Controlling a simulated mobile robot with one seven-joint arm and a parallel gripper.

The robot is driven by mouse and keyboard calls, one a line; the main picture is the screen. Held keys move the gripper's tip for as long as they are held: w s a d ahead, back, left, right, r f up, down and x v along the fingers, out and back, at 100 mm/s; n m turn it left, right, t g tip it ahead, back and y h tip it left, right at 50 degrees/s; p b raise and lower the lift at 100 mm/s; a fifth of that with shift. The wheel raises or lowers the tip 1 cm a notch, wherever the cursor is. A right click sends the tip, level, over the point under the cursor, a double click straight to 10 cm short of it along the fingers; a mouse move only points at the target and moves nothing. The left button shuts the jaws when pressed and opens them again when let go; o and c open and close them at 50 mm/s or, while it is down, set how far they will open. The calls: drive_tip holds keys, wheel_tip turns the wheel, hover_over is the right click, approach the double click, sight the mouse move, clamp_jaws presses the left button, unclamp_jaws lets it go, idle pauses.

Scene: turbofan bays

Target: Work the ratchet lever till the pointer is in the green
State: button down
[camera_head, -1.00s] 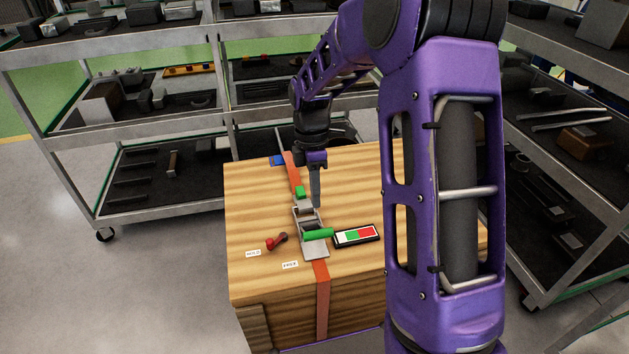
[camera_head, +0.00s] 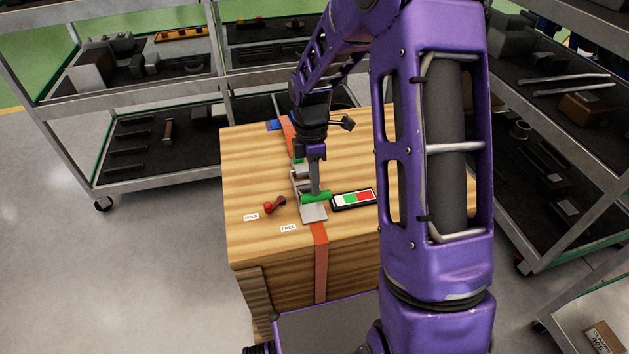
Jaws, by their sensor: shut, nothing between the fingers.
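The ratchet (camera_head: 314,213) is a grey metal buckle on an orange strap (camera_head: 320,262) that runs over a wooden crate. Its lever has a green grip (camera_head: 318,197), lying low across the buckle. My gripper (camera_head: 315,190) points down, shut and empty, right at the grip; I cannot tell whether it touches. The gauge (camera_head: 353,199) right of the ratchet has white, green and red zones; its pointer is too small to make out. A small red-handled lever (camera_head: 274,205) lies left of the ratchet, between the HOLD label (camera_head: 251,217) and the FREE label (camera_head: 288,228).
Loaded metal shelf carts stand behind, left (camera_head: 160,140) and right (camera_head: 560,170). My arm hides the crate's right side.

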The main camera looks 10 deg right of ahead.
drive_tip(key=shift+s+f+t+b, duration=0.3)
drive_tip(key=shift+s+f+b, duration=0.1)
drive_tip(key=shift+s+f, duration=0.1)
drive_tip(key=shift+s+f+b, duration=0.25)
drive_tip(key=shift+s+f, duration=0.55)
drive_tip(key=shift+f, duration=0.25)
drive_tip(key=shift+s+f+b, duration=0.2)
drive_tip(key=shift+s+f, duration=0.55)
drive_tip(key=shift+f, duration=0.25)
drive_tip(key=shift+s+f+b, duration=0.25)
drive_tip(key=shift+s+f, duration=0.55)
drive_tip(key=shift+f, duration=0.25)
drive_tip(key=shift+r+p, duration=0.4)
drive_tip(key=shift+r, duration=0.05)
drive_tip(key=s+r+p, duration=0.3)
drive_tip(key=r+p, duration=0.2)
drive_tip(key=r, duration=0.8)
drive_tip(key=shift+s+r+t, duration=0.2)
drive_tip(key=shift+s+t, duration=0.1)
